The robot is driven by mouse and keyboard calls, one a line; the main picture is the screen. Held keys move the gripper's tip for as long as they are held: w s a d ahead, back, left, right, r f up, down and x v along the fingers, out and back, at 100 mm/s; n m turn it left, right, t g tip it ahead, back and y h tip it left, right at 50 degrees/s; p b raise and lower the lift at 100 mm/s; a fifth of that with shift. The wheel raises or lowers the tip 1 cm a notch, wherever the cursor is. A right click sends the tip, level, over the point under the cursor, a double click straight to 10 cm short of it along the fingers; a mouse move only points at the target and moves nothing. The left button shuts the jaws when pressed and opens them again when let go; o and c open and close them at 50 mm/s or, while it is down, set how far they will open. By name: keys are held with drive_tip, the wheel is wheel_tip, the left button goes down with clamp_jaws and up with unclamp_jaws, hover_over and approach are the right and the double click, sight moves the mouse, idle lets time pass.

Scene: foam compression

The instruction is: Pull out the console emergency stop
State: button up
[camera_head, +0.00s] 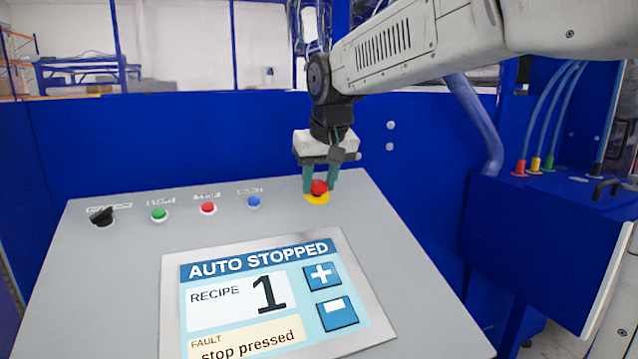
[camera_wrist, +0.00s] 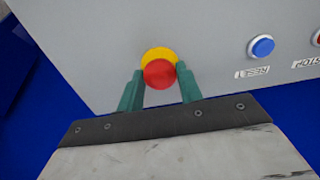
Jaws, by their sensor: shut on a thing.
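The console emergency stop (camera_head: 319,188) is a red mushroom button on a yellow round base at the console's upper right corner. It also shows in the wrist view (camera_wrist: 159,74), with the yellow base behind it. My gripper (camera_head: 320,182) points down at it, with one green finger on each side of the red head. In the wrist view my gripper (camera_wrist: 160,80) is shut on the red head. The console screen (camera_head: 265,290) reads "AUTO STOPPED", recipe 1, and "FAULT stop pressed".
The grey sloped console (camera_head: 120,270) also carries a black selector (camera_head: 102,216), a green button (camera_head: 159,215), a red button (camera_head: 208,208) and a blue button (camera_head: 253,202). A blue wall (camera_head: 200,145) stands close behind it. Blue hoses (camera_head: 550,110) run at the right.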

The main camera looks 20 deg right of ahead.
drive_tip(key=shift+r, duration=0.25)
drive_tip(key=o, duration=2)
drive_tip(key=shift+s, duration=0.1)
drive_tip(key=shift+v, duration=3.5)
drive_tip(key=s+d+f+g, duration=0.1)
drive_tip(key=s+f, duration=0.5)
drive_tip(key=s, duration=0.3)
drive_tip(key=s+d+f+g, duration=0.1)
drive_tip(key=s+f, duration=0.5)
drive_tip(key=s, duration=0.4)
drive_tip(key=s+d+f+g, duration=0.1)
drive_tip(key=s+f, duration=0.6)
drive_tip(key=s, duration=0.2)
drive_tip(key=shift+s+d+f, duration=0.1)
drive_tip(key=shift+s, duration=0.3)
